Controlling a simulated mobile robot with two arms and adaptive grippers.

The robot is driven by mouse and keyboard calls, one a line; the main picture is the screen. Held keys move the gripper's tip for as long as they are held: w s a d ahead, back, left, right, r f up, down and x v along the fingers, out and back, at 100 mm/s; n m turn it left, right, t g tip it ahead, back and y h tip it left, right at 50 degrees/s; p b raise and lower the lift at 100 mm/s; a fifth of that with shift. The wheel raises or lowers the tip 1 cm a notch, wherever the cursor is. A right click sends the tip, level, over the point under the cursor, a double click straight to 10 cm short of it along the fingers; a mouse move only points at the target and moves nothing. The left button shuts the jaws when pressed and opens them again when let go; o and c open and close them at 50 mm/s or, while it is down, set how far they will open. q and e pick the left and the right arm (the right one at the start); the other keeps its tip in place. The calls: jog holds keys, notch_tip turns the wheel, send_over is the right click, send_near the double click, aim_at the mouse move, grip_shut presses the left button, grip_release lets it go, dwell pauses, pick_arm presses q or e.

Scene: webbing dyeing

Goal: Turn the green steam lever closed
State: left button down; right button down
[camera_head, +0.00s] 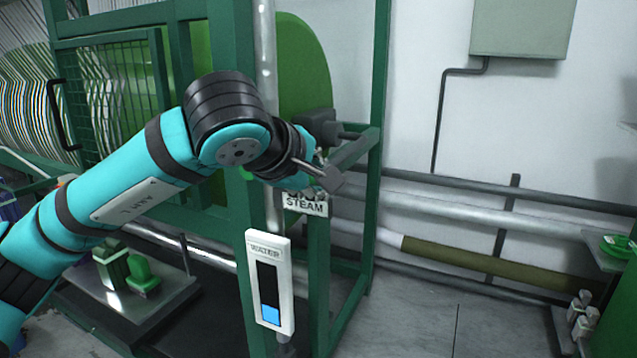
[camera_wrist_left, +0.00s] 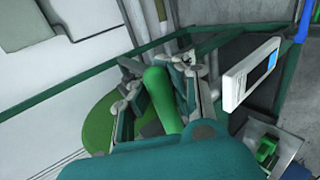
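The green steam lever (camera_wrist_left: 160,94) shows in the left wrist view as a rounded green bar between the fingers of my left gripper (camera_wrist_left: 160,78). The fingers stand apart, one on each side of the lever; whether either touches it is hard to tell. In the head view my left gripper (camera_head: 322,178) is at the green frame, just above the white STEAM sign (camera_head: 305,205). The lever cannot be made out there, as my wrist and gripper cover that spot. My right gripper is in neither view.
A white WATER gauge (camera_head: 270,282) with a blue level hangs below the sign. A green frame post (camera_head: 378,130) stands right of the gripper. Grey pipes (camera_head: 470,215) run along the wall.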

pick_arm(q)
jog(key=shift+s+f, duration=0.15)
dwell(0.4)
jog(key=c, duration=1.3)
grip_release()
jog(key=shift+s+a+r, duration=0.15)
jog(key=shift+s+r, duration=0.1)
jog(key=shift+s, duration=0.2)
jog(key=shift+c, duration=0.2)
jog(key=shift+o, duration=0.9)
jog(key=shift+w+f, duration=0.1)
jog(key=shift+w, duration=0.15)
jog(key=v, duration=1.2)
